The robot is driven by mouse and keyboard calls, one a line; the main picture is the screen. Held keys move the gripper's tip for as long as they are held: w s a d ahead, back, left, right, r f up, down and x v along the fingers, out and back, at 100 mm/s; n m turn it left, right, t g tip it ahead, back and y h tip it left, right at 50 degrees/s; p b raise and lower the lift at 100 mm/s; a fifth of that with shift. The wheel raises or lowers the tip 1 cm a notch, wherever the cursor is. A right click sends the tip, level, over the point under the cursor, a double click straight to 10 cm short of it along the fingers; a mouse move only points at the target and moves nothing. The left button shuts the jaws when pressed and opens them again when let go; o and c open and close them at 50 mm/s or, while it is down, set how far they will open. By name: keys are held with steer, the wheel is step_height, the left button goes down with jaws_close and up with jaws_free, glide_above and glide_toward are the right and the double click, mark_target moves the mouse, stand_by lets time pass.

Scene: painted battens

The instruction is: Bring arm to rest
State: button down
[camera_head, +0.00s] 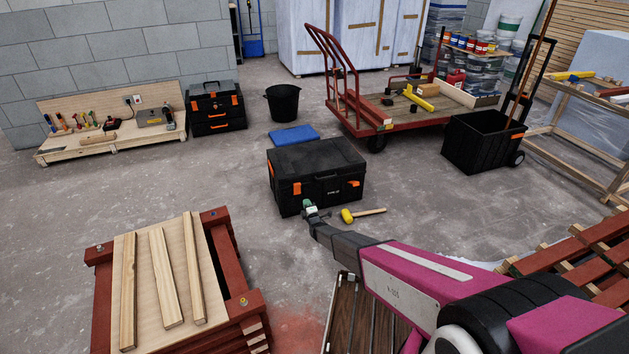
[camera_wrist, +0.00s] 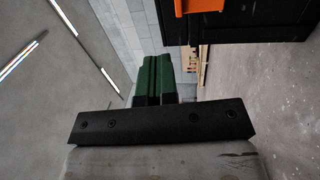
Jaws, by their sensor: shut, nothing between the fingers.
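My arm reaches from the lower right of the head view toward the middle, with its magenta link lowest. My gripper (camera_head: 309,206) is at the arm's far end, in front of the black toolbox with orange latches (camera_head: 318,172). The wrist view shows its green fingers (camera_wrist: 153,77) side by side and closed, with nothing between them. The toolbox also shows in the wrist view (camera_wrist: 265,22) at the upper right. I cannot tell the exact gap between the fingertips and the toolbox.
A yellow mallet (camera_head: 350,215) lies on the floor right of my gripper. A red bench (camera_head: 222,241) with wooden battens (camera_head: 165,280) stands at lower left. A red cart (camera_head: 400,124) and a black bin (camera_head: 478,143) stand behind. Floor at centre left is clear.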

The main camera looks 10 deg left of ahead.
steer(key=s+d+r+m+g+h, duration=0.25)
steer(key=d+r+m, duration=0.2)
steer(key=d, duration=0.45)
steer(key=s+d+r+m+g+h, duration=0.2)
steer(key=d+r+m+h, duration=0.15)
steer(key=d+r, duration=0.4)
steer(key=s+d+r+m+g+h, duration=0.2)
steer(key=d+r+m+g, duration=0.15)
steer(key=d, duration=0.75)
steer(key=s+d+r+m+g, duration=0.3)
steer(key=s+d+r+m, duration=0.1)
steer(key=s, duration=0.5)
steer(key=s+d+r+m+g+h, duration=0.1)
steer(key=s+d+r+m+g, duration=0.2)
steer(key=s+d+r, duration=0.3)
steer(key=s+d+r+m+g+h, duration=0.1)
steer(key=s+d+r+m+g, duration=0.2)
steer(key=s+d, duration=0.7)
steer(key=s+r+m, duration=0.2)
steer(key=s+r, duration=0.1)
steer(key=shift+d+m, duration=0.25)
steer(key=shift+m, duration=0.1)
